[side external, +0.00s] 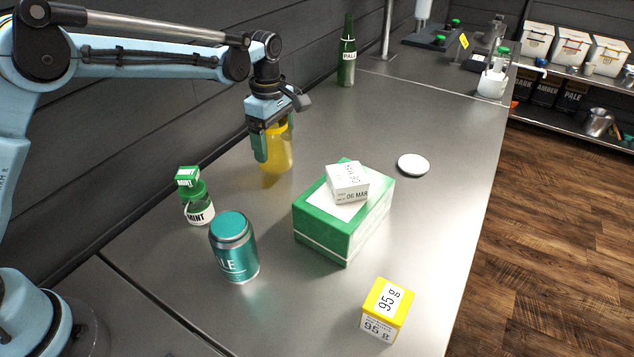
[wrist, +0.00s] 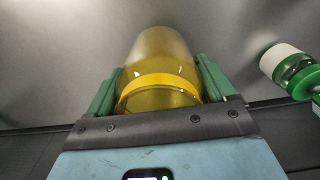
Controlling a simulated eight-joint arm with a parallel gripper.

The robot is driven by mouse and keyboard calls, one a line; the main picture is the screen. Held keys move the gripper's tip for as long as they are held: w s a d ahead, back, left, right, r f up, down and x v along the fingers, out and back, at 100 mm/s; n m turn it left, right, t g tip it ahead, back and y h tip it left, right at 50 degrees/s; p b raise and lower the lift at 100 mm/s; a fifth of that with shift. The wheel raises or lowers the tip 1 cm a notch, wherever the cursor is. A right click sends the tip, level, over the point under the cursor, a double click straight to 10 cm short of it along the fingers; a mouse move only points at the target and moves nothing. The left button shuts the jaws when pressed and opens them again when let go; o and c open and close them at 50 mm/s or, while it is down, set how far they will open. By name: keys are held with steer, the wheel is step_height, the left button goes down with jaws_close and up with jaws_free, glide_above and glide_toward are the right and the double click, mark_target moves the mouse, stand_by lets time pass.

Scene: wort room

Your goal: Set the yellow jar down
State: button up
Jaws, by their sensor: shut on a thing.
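The yellow jar (side external: 277,152) is see-through amber with a brighter yellow band. It is upright in the side view, between the green fingers of my gripper (side external: 268,147). In the wrist view the jar (wrist: 160,72) fills the space between the two fingers (wrist: 160,88), and both sides are gripped. The jar's base is close to the steel counter (side external: 285,235); I cannot tell whether it touches.
A green mint bottle (side external: 196,200) and a teal can (side external: 234,250) stand nearer the arm's base. A green box (side external: 335,228) with a white box (side external: 347,182) on top lies to the right. A white disc (side external: 413,165), a yellow box (side external: 386,308) and a green bottle (side external: 347,60) stand apart. Counter behind the jar is clear.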

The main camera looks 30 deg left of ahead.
steer(key=shift+f, duration=1.1)
steer(key=shift+f, duration=0.15)
steer(key=o, duration=1)
